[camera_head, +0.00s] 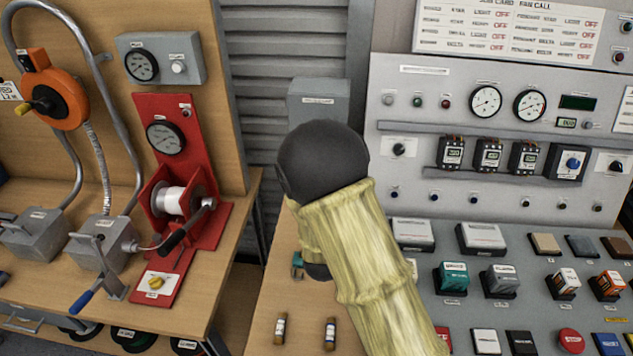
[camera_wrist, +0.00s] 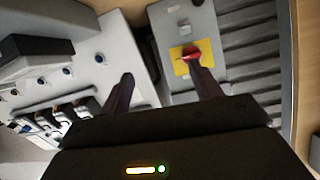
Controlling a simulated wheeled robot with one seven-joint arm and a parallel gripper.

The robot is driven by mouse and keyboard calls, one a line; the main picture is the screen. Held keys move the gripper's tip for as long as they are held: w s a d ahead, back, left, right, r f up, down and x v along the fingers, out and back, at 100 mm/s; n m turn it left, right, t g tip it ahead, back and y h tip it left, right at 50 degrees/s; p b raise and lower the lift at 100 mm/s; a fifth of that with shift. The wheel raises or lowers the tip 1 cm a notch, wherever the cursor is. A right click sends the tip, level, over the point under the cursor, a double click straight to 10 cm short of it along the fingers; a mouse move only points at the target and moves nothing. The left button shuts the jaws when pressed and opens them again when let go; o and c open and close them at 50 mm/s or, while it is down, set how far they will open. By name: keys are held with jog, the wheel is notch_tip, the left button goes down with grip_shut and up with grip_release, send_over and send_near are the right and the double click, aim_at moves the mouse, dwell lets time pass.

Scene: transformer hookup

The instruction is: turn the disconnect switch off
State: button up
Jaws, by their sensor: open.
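The disconnect switch shows in the wrist view as a red handle (camera_wrist: 191,50) on a yellow plate (camera_wrist: 180,67), fixed to a grey box (camera_wrist: 172,14). In the head view, only the upper part of what looks like the same grey box (camera_head: 318,90) shows; my arm hides what is below it. My gripper (camera_wrist: 161,72) is open with its fingers apart and nothing between them. Its right fingertip overlaps the red handle in the picture; I cannot tell whether they touch. The left fingertip is off to the side of the box.
A control panel (camera_head: 420,75) with gauges and breakers stands at the right, above a desk of buttons and blocks. A red winch stand (camera_head: 150,110) is on the left bench. Ribbed grey shutter (camera_head: 290,60) lies behind the box. Two small fuses (camera_head: 280,328) lie on the wooden top.

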jog(key=a+t, duration=0.1)
jog(key=a, duration=0.1)
jog(key=a+n+t, duration=0.1)
jog(key=t, duration=0.1)
jog(key=s+a+f+t+b, duration=0.1)
jog(key=a, duration=0.1)
jog(key=shift+a+t, duration=0.3)
jog(key=shift+a, duration=0.05)
jog(key=shift+w, duration=0.15)
jog(key=w+p, duration=0.1)
jog(key=w, duration=0.4)
jog(key=w+p, duration=0.1)
jog(key=w, duration=0.5)
jog(key=w+p, duration=0.1)
jog(key=w, duration=0.5)
jog(key=shift+w+d, duration=0.15)
jog(key=shift+d, duration=0.2)
jog(key=c, duration=1)
jog(key=shift+f, duration=0.1)
